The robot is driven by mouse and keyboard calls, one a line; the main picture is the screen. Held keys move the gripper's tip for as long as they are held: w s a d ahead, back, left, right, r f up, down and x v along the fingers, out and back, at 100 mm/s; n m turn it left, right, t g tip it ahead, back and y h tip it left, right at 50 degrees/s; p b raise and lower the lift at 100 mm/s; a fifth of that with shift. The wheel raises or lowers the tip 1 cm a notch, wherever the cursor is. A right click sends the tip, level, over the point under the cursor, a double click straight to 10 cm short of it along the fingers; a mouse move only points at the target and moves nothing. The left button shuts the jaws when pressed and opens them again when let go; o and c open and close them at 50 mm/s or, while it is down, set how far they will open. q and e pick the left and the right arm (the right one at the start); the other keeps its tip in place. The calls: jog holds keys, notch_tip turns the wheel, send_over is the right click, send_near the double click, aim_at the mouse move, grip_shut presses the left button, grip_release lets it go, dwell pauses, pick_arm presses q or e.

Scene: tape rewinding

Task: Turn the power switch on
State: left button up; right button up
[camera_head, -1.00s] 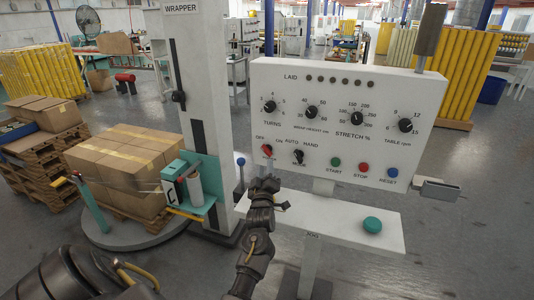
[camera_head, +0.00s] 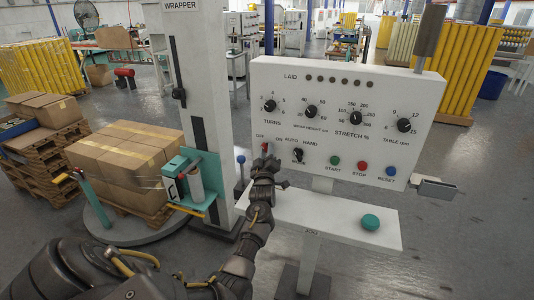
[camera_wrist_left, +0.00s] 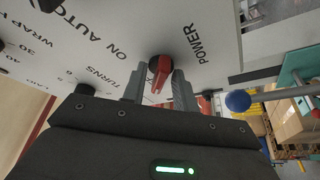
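The red power switch (camera_head: 265,147) is a rotary knob at the lower left of the white control panel (camera_head: 300,90), by the OFF and ON labels. In the head view it is partly hidden by my left gripper (camera_head: 264,162). In the left wrist view the knob (camera_wrist_left: 160,70) shows at the POWER label, with its red grip between the two fingertips of my left gripper (camera_wrist_left: 159,78). The fingers are apart, one on each side of the knob. I cannot tell whether they touch it. My right gripper is not in view.
The AUTO/HAND mode knob (camera_head: 298,155) is close right of the switch. Green START (camera_head: 335,160), red STOP (camera_head: 362,167) and blue RESET (camera_head: 391,171) buttons follow. A shelf (camera_head: 330,214) with a green button (camera_head: 370,222) juts out below. The wrapper column (camera_head: 205,110) stands at left.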

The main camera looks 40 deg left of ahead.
pick_arm(q)
jog(key=shift+f+m, duration=0.1)
jog(key=shift+m, duration=0.2)
jog(key=shift+c, duration=0.3)
jog(key=shift+m+t+h+b, duration=0.3)
jog(key=shift+m+t+b, duration=0.2)
jog(key=shift+m+b, duration=0.15)
jog(key=m+t+h+b, duration=0.1)
jog(key=m+h, duration=0.2)
jog(key=m, duration=0.4)
jog(key=m+t+h+b, duration=0.1)
jog(key=m+h, duration=0.3)
jog(key=m, duration=0.4)
jog(key=m+t+h+b, duration=0.1)
jog(key=m+h, duration=0.2)
jog(key=m, duration=0.5)
jog(key=shift+s+a+h, duration=0.15)
jog(key=shift+a+h, duration=0.15)
jog(key=shift+a, duration=0.1)
jog(key=shift+m, duration=0.45)
jog(key=o, duration=0.6)
